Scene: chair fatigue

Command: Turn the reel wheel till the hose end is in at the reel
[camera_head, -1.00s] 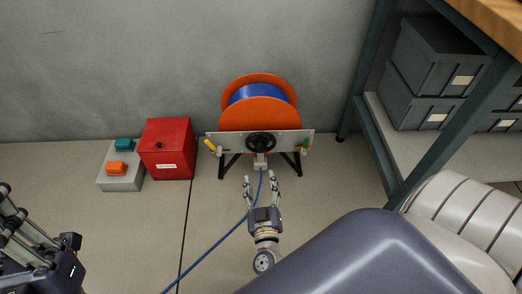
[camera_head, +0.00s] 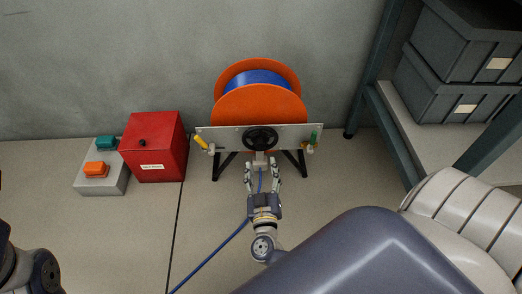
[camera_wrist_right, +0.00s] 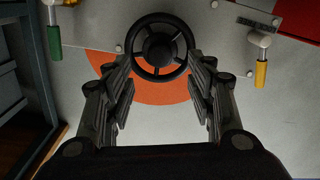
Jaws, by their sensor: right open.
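The hose reel (camera_head: 262,106) has orange flanges and blue hose wound on its drum, and stands by the wall on black legs. A black reel wheel (camera_head: 261,139) with spokes sits on the grey front plate (camera_head: 229,135). The blue hose (camera_head: 214,253) comes out below the wheel and runs down-left over the floor. My right gripper (camera_head: 262,163) is open, just below the wheel in the head view. In the right wrist view the wheel (camera_wrist_right: 157,47) is ahead, beyond the open fingers (camera_wrist_right: 160,92). The hose end is out of view. My left gripper is out of view; only part of that arm shows.
A yellow handle (camera_head: 201,142) and a green handle (camera_head: 313,137) are at the plate's ends. Left stand a red box (camera_head: 155,150) and a grey box with orange and teal buttons (camera_head: 101,181). A shelf with grey bins (camera_head: 455,88) is at right.

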